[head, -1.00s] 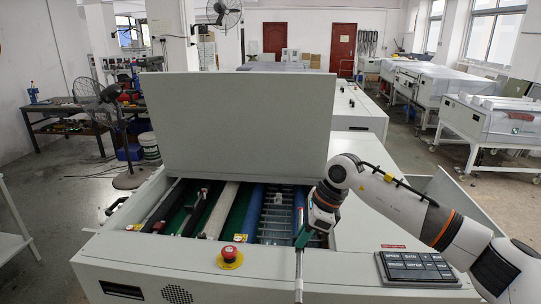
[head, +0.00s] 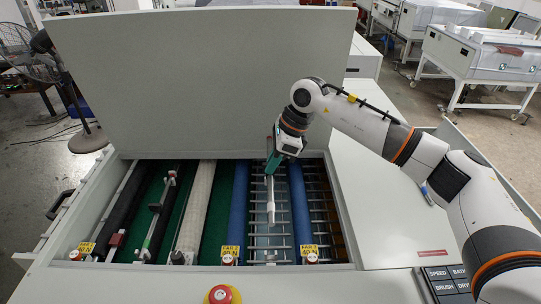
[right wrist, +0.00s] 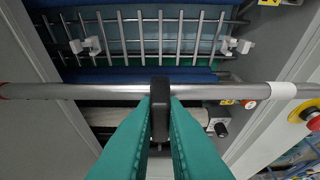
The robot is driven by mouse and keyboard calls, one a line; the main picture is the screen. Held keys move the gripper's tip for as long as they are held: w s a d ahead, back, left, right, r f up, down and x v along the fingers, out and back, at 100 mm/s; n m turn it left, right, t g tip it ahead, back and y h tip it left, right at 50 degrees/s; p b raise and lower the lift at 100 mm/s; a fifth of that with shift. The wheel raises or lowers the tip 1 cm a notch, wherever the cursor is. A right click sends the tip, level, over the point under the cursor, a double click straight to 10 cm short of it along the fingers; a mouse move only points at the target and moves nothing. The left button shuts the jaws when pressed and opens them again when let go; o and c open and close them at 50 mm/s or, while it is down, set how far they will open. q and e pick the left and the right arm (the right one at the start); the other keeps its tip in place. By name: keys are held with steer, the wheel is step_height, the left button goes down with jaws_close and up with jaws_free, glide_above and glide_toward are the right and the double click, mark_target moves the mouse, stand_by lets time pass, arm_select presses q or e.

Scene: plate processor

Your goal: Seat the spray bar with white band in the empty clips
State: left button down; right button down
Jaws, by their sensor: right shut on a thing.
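My right gripper (head: 274,160) is shut on the spray bar with white band (right wrist: 215,91). In the right wrist view its teal fingertips (right wrist: 160,105) hold the bar near mid-length, level across the picture. The white band (right wrist: 282,90) is at the right, with red at the far left end. In the head view the band (head: 271,207) hangs over the rack between the two blue rollers. The empty clips, two white pairs (right wrist: 85,46) and (right wrist: 236,46), sit on that rack above the bar in the wrist picture, clear of it. My left gripper is not seen.
The open bay holds blue rollers (head: 237,205) and (head: 299,205), a white roller (head: 196,205) and another rack with a bar (head: 157,215) at the left. The raised lid (head: 200,80) stands behind. A red stop button (head: 220,294) is in front.

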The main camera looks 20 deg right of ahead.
mark_target(276, 172)
steer(key=shift+s+f, duration=0.15)
steer(key=shift+f, duration=0.6)
steer(key=shift+w+f+b, duration=0.25)
steer(key=shift+f+b, duration=0.3)
steer(key=shift+f, duration=0.25)
step_height(276, 172, down, 2)
steer(key=shift+b, duration=0.45)
steer(key=shift+f+b, duration=2.35)
steer(key=shift+f, duration=2.45)
steer(key=c, duration=1.4)
jaws_free()
